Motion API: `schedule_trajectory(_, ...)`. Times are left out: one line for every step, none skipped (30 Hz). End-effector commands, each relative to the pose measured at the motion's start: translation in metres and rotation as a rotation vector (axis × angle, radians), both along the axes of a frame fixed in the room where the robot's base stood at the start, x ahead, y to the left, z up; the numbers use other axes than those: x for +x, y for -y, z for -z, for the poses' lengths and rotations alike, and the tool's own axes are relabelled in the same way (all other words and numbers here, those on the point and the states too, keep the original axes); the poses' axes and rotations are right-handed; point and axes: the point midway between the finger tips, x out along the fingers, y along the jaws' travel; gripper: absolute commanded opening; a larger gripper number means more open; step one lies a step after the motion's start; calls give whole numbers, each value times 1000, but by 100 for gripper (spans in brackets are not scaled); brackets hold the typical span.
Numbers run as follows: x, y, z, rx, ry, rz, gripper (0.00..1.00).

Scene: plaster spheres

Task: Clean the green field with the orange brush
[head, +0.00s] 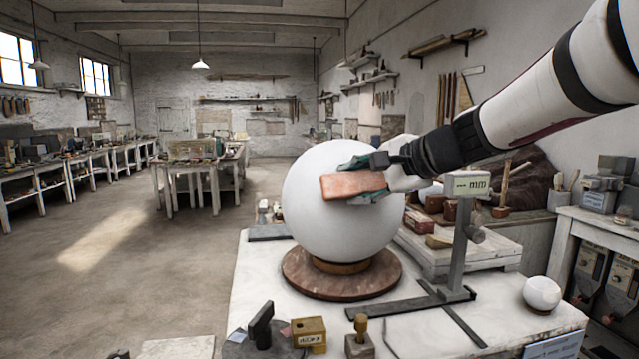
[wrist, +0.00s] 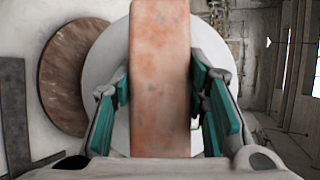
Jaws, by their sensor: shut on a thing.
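My gripper (head: 372,179) is shut on the orange brush (head: 343,187), a worn, brick-like block. The brush is in front of the upper right of the large white sphere (head: 312,225); I cannot tell whether they touch. In the wrist view the brush (wrist: 160,60) stands lengthwise between the teal-padded fingers of my gripper (wrist: 162,100), with the sphere (wrist: 112,52) behind it. No bristles show. I see no green field on the visible side of the sphere; the brush and gripper hide part of it.
The sphere rests on a round brown base (head: 310,278) on a white table (head: 250,290). A metal height gauge (head: 463,240) stands close on the right, with a small white ball (head: 542,294) beyond it. Small blocks (head: 309,333) lie at the front. Open floor is on the left.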

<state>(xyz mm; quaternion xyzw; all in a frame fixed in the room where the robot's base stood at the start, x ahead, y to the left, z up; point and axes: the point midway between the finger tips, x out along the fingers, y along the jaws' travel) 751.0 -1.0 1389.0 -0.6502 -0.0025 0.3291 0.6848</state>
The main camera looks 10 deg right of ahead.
Motion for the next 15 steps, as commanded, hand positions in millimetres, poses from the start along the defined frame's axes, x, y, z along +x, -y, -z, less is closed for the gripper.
schedule_trajectory(0,-1,0,0,1,1,9)
schedule_trajectory(0,-1,0,0,1,1,9)
schedule_trajectory(0,-2,0,0,1,1,9)
schedule_trajectory(0,-3,0,0,1,0,9)
schedule_trajectory(0,-4,0,0,1,0,9)
schedule_trajectory(0,-7,0,0,1,0,9)
schedule_trajectory(1,-8,1,0,1,-1,9)
schedule_trajectory(1,-10,1,0,1,-1,9)
schedule_trajectory(1,-13,2,0,1,-1,9)
schedule_trajectory(1,-15,2,-1,0,0,9)
schedule_trajectory(2,-17,2,-1,0,0,9)
schedule_trajectory(2,-19,3,-1,0,0,9)
schedule_trajectory(2,-21,3,-1,0,0,9)
schedule_trajectory(2,-22,3,0,0,0,9)
schedule_trajectory(2,-22,3,0,0,0,9)
